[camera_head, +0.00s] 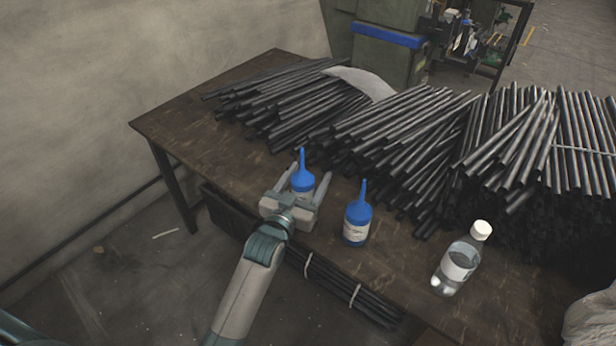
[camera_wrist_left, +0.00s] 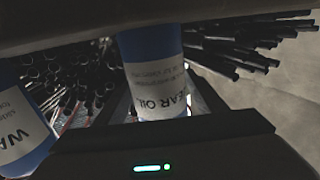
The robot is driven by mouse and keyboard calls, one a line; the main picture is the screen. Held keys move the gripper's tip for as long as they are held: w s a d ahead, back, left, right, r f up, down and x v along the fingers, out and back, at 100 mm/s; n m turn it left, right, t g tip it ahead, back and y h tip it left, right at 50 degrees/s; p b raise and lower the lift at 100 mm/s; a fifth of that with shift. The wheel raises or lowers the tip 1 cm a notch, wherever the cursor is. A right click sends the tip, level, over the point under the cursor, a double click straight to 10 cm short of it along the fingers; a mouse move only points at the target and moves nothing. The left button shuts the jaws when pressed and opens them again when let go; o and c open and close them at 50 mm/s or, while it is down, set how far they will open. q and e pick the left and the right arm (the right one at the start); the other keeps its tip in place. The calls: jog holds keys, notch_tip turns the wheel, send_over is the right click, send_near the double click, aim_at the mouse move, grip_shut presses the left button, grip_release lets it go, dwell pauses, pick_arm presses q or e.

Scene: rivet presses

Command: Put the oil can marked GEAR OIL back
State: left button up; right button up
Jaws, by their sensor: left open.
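The oil can marked GEAR OIL (camera_head: 302,182) is blue with a pale label and a thin pointed spout, standing upright on the brown table near its front edge. In the left wrist view, its partly hidden label (camera_wrist_left: 160,103) shows upside down as "EAR OIL". My left gripper (camera_head: 308,176) is open, with one finger on each side of this can. Its palm hides the can's lower part, and I cannot tell whether the fingers touch it. My right gripper is not in view.
A similar blue can (camera_head: 357,222) stands just right of my gripper; its label in the wrist view (camera_wrist_left: 18,130) begins "WA". Piles of dark rods (camera_head: 400,130) fill the back of the table (camera_head: 185,115). Its left end is bare.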

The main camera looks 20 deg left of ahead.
aim_at(298, 194)
pick_arm(q)
jog(key=shift+r, duration=0.15)
jog(key=shift+s+a, duration=0.1)
jog(key=shift+s, duration=0.45)
jog(key=s, duration=0.9)
jog(key=shift+s+a, duration=0.4)
jog(key=shift+s, duration=0.5)
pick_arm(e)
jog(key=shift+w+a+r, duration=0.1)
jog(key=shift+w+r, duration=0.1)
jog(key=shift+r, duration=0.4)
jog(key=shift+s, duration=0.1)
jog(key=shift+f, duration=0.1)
